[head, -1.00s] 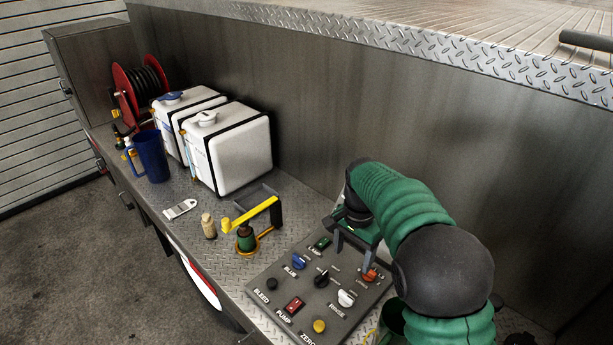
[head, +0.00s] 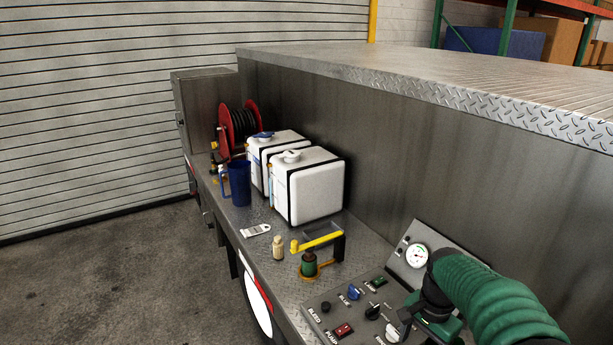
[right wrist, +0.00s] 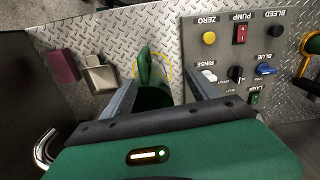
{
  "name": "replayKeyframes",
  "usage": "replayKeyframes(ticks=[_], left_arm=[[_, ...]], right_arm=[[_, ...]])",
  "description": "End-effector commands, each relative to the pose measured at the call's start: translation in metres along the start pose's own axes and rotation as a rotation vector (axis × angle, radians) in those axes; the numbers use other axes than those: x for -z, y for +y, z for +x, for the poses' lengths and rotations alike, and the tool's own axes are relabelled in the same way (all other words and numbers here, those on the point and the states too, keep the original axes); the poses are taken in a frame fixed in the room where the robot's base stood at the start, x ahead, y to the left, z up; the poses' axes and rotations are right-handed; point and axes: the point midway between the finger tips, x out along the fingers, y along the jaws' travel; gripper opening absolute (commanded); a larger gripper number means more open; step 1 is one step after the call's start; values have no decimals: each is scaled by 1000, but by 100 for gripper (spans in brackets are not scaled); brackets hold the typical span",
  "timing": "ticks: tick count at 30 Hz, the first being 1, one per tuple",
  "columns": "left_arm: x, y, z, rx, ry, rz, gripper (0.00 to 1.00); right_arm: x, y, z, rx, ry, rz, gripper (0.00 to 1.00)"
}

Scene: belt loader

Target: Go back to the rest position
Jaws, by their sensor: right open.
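My right arm comes in from the right in the head view, green and ribbed, with its gripper (head: 418,318) low over the control panel (head: 322,318). In the right wrist view the two grey fingers of the gripper (right wrist: 163,80) are apart, with nothing held between them. The panel (right wrist: 222,55) carries labelled knobs and switches, including a red pump switch (head: 343,330) and a blue knob (head: 354,292). My left gripper is not in view.
White tanks (head: 315,190), a blue jug (head: 238,184) and a red hose reel (head: 224,130) stand at the far end of the deck. A tall metal wall (head: 400,170) bounds the deck.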

Motion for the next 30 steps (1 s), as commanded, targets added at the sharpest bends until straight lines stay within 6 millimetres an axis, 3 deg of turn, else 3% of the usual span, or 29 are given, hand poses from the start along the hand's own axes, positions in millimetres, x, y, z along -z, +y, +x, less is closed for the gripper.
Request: replayKeyframes(ticks=[8, 14, 18, 21, 30], left_arm=[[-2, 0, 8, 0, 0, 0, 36], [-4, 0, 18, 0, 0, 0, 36], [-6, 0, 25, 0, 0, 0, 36], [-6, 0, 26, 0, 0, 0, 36], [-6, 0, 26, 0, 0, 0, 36]], right_arm=[[-33, 22, 22, 37, 30, -214, 69], [-79, 53, 50, 73, 86, -510, 69], [-120, 84, 73, 90, 146, -771, 69], [-138, 100, 82, 94, 180, -897, 69], [-143, 104, 85, 94, 190, -942, 69]])
